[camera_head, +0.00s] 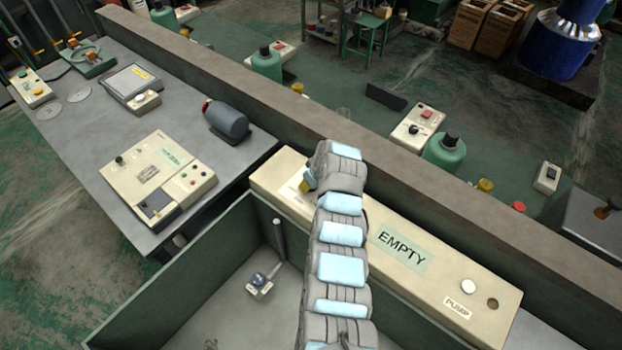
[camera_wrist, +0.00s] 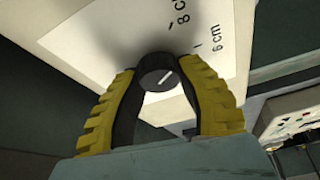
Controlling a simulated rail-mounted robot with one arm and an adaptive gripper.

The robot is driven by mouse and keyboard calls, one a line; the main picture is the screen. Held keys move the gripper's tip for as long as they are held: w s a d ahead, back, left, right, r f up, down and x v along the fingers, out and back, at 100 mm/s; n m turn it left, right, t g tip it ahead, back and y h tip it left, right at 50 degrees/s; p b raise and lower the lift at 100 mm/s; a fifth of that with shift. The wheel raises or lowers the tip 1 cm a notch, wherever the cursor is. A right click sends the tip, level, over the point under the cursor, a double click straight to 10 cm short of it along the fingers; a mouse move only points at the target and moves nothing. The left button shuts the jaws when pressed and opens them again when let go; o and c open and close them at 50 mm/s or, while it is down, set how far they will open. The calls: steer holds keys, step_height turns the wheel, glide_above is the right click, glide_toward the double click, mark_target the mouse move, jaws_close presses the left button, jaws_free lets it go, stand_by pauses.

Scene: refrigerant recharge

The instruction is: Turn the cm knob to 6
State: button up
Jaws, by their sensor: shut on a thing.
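The cm knob (camera_wrist: 156,68) is a dark round knob with a white pointer line, on a cream face in the wrist view. Its line slants to the upper right, roughly toward the tick by the printed "6 cm" (camera_wrist: 214,64). I cannot tell whether it lines up exactly. My gripper (camera_wrist: 158,77), with yellow ribbed fingers and black inner pads, is shut on the knob from both sides. In the head view my arm hides the knob and most of the gripper.
The long cream panel (camera_head: 455,281) bears an "EMPTY" label (camera_head: 402,249) and a "PUMP" label (camera_head: 458,307) near a round white button (camera_head: 468,286). A low wall (camera_head: 440,205) runs behind it. An open green bin (camera_head: 180,297) lies in front. A grey workbench (camera_head: 85,135) stands at left.

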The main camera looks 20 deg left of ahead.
steer(key=m+t+h+p, duration=0.1)
steer(key=m+p, duration=0.1)
steer(key=m, duration=0.2)
steer(key=shift+s, duration=0.1)
steer(key=shift+f+m+t+h+p, duration=0.25)
steer(key=shift+m+t+p, duration=0.2)
steer(key=shift+m, duration=0.75)
steer(key=o, duration=1.2)
steer(key=shift+r, duration=0.1)
steer(key=shift+r, duration=0.15)
steer(key=shift+s+r, duration=0.1)
steer(key=shift+r, duration=0.6)
steer(key=v, duration=1)
steer(key=shift+s, duration=0.2)
